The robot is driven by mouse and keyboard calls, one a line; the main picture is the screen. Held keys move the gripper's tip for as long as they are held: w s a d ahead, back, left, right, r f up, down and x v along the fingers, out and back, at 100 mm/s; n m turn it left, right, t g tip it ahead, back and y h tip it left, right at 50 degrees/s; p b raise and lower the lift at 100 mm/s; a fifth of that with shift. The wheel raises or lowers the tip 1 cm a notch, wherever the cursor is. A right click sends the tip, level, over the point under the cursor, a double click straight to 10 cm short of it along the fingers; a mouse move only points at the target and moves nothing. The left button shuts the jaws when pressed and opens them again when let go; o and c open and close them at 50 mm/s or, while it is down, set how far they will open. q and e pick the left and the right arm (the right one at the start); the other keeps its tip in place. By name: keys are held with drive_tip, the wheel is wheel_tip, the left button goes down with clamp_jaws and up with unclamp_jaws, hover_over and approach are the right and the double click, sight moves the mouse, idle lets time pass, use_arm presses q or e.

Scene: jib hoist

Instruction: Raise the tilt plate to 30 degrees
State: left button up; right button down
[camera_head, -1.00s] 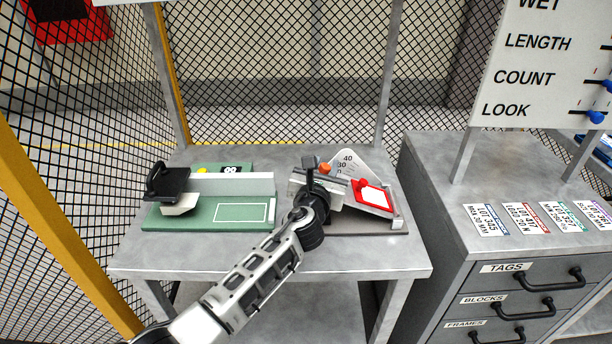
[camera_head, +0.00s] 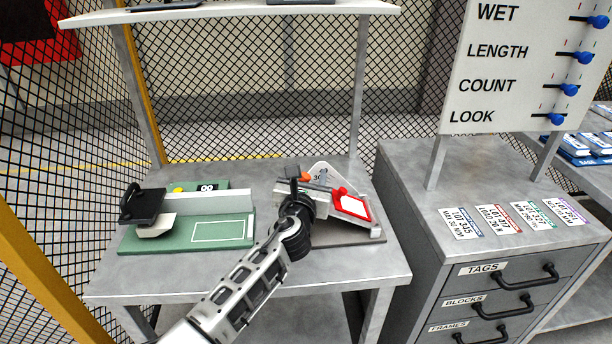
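The tilt plate (camera_head: 350,216) is a grey plate on the right side of the near bench. It slopes, with its left end higher than its right end. A red frame with a white card (camera_head: 353,206) lies on it. A white angle scale (camera_head: 321,170) stands behind it; 40 and what looks like 30 show. An orange-red knob (camera_head: 306,177) is by the plate's raised end. My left gripper (camera_head: 294,184) is at that raised end, seen from behind; its fingertips and any contact are hidden. My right gripper is not in view.
A green fixture (camera_head: 190,236) with a black handle (camera_head: 141,204) stands left of the plate on the bench (camera_head: 260,279). A grey drawer cabinet (camera_head: 410,177) with lot tags stands to the right. A board with blue sliders (camera_head: 512,67) rises above it.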

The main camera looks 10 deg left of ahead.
use_arm(q)
drive_tip(key=shift+a, duration=0.25)
drive_tip(key=shift+s+f, duration=0.1)
drive_tip(key=shift+s, duration=0.15)
drive_tip(key=s+p, duration=0.1)
drive_tip(key=s, duration=1.4)
drive_tip(key=shift+s+a+r+p, duration=0.2)
drive_tip(key=shift+s+r+p, duration=0.05)
drive_tip(key=shift+r+p, duration=0.05)
